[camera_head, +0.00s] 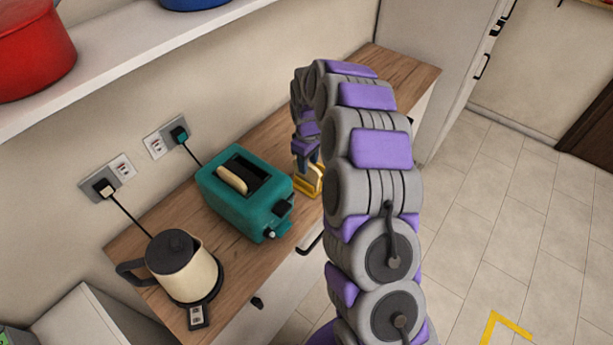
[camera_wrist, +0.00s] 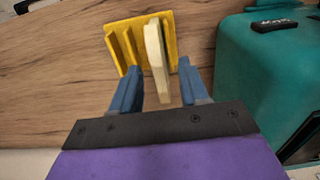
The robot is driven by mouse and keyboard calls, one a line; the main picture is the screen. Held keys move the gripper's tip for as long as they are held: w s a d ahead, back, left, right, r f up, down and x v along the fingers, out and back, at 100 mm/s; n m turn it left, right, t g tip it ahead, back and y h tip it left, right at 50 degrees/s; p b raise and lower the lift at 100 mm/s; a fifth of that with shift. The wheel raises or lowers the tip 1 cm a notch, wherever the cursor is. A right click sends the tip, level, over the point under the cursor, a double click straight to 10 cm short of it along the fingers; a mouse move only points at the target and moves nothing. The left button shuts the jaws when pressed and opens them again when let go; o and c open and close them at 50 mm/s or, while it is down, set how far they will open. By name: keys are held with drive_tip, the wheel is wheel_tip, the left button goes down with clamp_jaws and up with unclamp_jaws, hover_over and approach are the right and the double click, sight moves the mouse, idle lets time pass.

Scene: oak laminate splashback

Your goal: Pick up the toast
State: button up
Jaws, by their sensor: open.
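A pale slice of toast (camera_wrist: 157,60) stands on edge in a yellow rack (camera_wrist: 115,38) in the wrist view. My gripper (camera_wrist: 159,68) is open, with its two blue fingers on either side of the toast's near end. I cannot tell whether either finger touches it. In the head view my gripper (camera_head: 307,158) is down by the yellow rack (camera_head: 303,183), which my arm partly hides. Another slice of toast (camera_head: 232,179) sticks up from a slot of the teal toaster (camera_head: 222,207).
The toaster body (camera_wrist: 240,75) stands close on the right in the wrist view. A cream kettle (camera_head: 190,275) stands at the near end of the wooden counter (camera_head: 150,232). A shelf (camera_head: 130,55) with a red pot (camera_head: 35,50) overhangs at upper left.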

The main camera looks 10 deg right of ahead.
sight(312, 177)
drive_tip(key=shift+w+f+b, duration=0.2)
drive_tip(key=shift+f+b, duration=0.5)
drive_tip(key=shift+f, duration=2.05)
clamp_jaws()
